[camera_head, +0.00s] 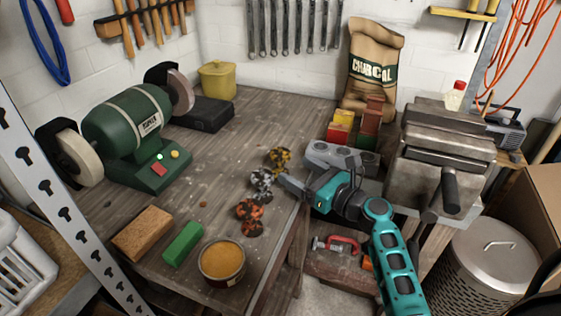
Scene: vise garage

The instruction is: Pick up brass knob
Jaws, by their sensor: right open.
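A yellow brass knob (279,158) with a lobed shape sits on the workbench near its right part. A silver knob (262,180) lies just in front of it, and copper-orange knobs (250,211) lie nearer still. My right gripper (286,182) reaches in from the right, low over the bench edge. It is open, with its tips beside the silver knob and just in front of the brass knob. I cannot tell whether the tips touch either knob. My left gripper is not in view.
A green bench grinder (128,123) stands at the left. A wood block (142,233), green block (183,243) and tin (223,264) line the front. A grey vise (442,150) and charcoal bag (372,65) stand at the right. The bench middle is clear.

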